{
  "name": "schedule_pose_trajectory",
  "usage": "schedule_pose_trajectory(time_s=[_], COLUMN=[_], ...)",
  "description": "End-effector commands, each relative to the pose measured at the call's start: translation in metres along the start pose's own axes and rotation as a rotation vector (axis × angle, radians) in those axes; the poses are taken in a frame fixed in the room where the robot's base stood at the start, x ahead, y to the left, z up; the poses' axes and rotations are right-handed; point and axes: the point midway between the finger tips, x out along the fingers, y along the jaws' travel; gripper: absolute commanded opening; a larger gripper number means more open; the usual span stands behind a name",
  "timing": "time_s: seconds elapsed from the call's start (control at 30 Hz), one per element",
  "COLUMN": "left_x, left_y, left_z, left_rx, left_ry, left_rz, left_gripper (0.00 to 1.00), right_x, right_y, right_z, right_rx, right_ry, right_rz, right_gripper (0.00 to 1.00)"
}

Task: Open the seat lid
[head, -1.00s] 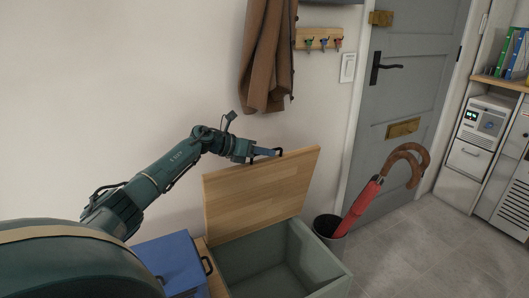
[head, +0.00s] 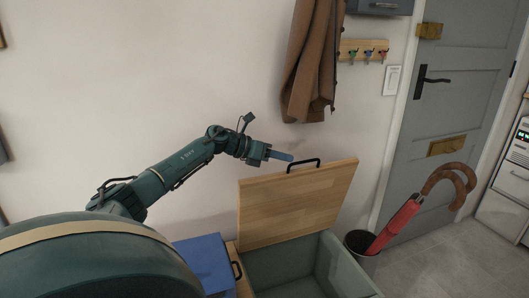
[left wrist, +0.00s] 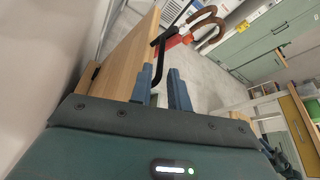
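The wooden seat lid (head: 298,205) stands raised, tilted back near the wall, above the open grey-green bench box (head: 352,268). A black handle (head: 304,164) is on its upper edge. My left gripper (head: 291,157) is just left of the handle, and in the head view its blue fingers look clear of it. In the left wrist view, the left gripper's fingers (left wrist: 165,84) are spread apart with nothing clearly between them. The handle (left wrist: 160,50) is just ahead of them, and the lid (left wrist: 126,62) is to the left. My right gripper is not in view.
A blue box (head: 205,262) sits left of the open compartment. A bin with a red umbrella (head: 402,224) stands to the right, near the grey door (head: 450,110). A brown coat (head: 312,60) hangs on the wall above.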

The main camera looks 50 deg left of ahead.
Motion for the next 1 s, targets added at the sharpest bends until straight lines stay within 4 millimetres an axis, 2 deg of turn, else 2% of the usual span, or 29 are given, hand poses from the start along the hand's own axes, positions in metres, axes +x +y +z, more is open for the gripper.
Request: schedule_pose_trajectory(time_s=[0.03, 0.2, 0.4, 0.6, 1.0], left_x=[-0.012, -0.041, -0.059, -0.065, -0.066], left_y=[0.001, 0.001, 0.001, 0.0, 0.0], left_z=[-0.002, -0.002, -0.002, 0.0, 0.0], left_rx=[0.002, 0.001, -0.001, 0.0, 0.0], left_ry=[0.006, 0.005, 0.002, 0.0, -0.001], left_rz=[0.004, 0.002, 0.001, 0.0, 0.0], left_gripper=[0.18, 0.18, 0.18, 0.18, 0.18], right_x=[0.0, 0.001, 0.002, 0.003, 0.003], right_y=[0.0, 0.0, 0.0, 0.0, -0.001], right_z=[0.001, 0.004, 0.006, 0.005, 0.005], right_rx=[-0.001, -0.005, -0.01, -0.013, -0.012], right_ry=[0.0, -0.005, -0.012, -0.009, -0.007], right_rz=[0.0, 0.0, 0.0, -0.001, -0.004], right_gripper=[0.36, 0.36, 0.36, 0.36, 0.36])
